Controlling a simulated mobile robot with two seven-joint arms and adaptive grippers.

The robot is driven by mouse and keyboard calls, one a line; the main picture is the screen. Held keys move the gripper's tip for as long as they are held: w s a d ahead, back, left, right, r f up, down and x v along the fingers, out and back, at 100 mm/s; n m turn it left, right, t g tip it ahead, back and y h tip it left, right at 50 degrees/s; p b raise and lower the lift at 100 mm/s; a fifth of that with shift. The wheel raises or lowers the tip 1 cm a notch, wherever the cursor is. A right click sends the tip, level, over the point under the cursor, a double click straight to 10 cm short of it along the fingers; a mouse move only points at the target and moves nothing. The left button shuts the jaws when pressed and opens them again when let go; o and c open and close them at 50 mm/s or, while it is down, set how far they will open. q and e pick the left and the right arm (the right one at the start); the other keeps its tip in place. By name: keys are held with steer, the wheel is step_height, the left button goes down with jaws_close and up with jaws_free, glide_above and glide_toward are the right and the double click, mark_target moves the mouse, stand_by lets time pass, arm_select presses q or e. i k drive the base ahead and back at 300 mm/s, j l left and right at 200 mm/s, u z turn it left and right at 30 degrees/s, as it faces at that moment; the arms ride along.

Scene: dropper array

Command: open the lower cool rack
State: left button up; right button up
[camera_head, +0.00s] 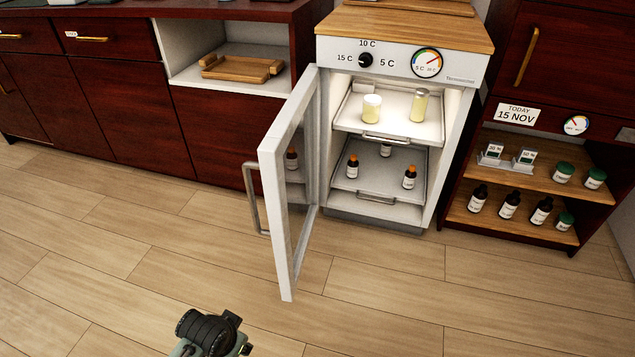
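A small white cool cabinet (468,70) stands at the back, its glass door (292,165) swung wide open to the left. The lower cool rack (340,182) is inside, with a metal handle (376,199) along its front edge. It appears pushed in and carries several dark bottles with orange caps (409,178). The upper rack (345,122) above it holds two pale yellow containers (372,107) and has its own handle (385,140). Part of one of my arms shows at the bottom, well in front of the door. Neither gripper's fingers show.
The open door with its bar handle (255,200) juts out over the floor left of the racks. An open shelf unit (530,180) with bottles and jars stands to the right. A wooden tray (242,68) sits in a niche at left. The wooden floor (400,290) in front is clear.

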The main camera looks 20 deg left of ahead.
mark_target(378, 176)
steer(key=j+z, duration=0.4)
steer(key=j, duration=1.45)
steer(key=k+j, duration=0.1)
steer(key=j, duration=0.6)
steer(key=k+u, duration=0.25)
steer(key=k+j+u, duration=0.25)
steer(key=k, duration=0.15)
steer(key=i+l+u, duration=0.1)
steer(key=l+u, duration=0.5)
steer(key=i+l, duration=0.1)
steer(key=l, duration=0.45)
steer(key=i+l, duration=0.1)
steer(key=l, duration=1.05)
steer(key=i+l, duration=0.15)
steer(key=l, duration=0.4)
